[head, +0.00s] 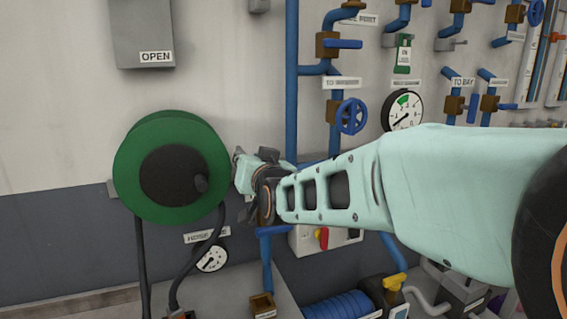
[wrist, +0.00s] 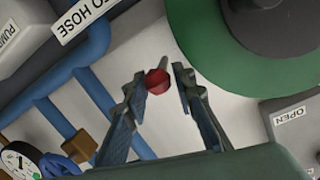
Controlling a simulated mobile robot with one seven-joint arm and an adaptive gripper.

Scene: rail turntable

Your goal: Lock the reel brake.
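The green hose reel (head: 208,148) with a dark hub is on the wall at the left in the head view. Its green rim (wrist: 212,62) shows at the upper right in the wrist view. A red knob (wrist: 158,82) on a short grey lever, seemingly the reel brake, shows beside the rim. My gripper (head: 246,174) is just right of the reel in the head view. In the wrist view my gripper (wrist: 161,76) is open, with the knob between its fingers. The knob is close to the left finger, with a gap to the right one. The knob is hidden in the head view.
A grey box labelled OPEN (head: 142,30) hangs above the reel. Blue pipes (head: 292,70), a blue valve wheel (head: 352,116) and a gauge (head: 402,110) are right of my gripper. Dark hoses (head: 143,265) hang below the reel. Bare wall lies left of the reel.

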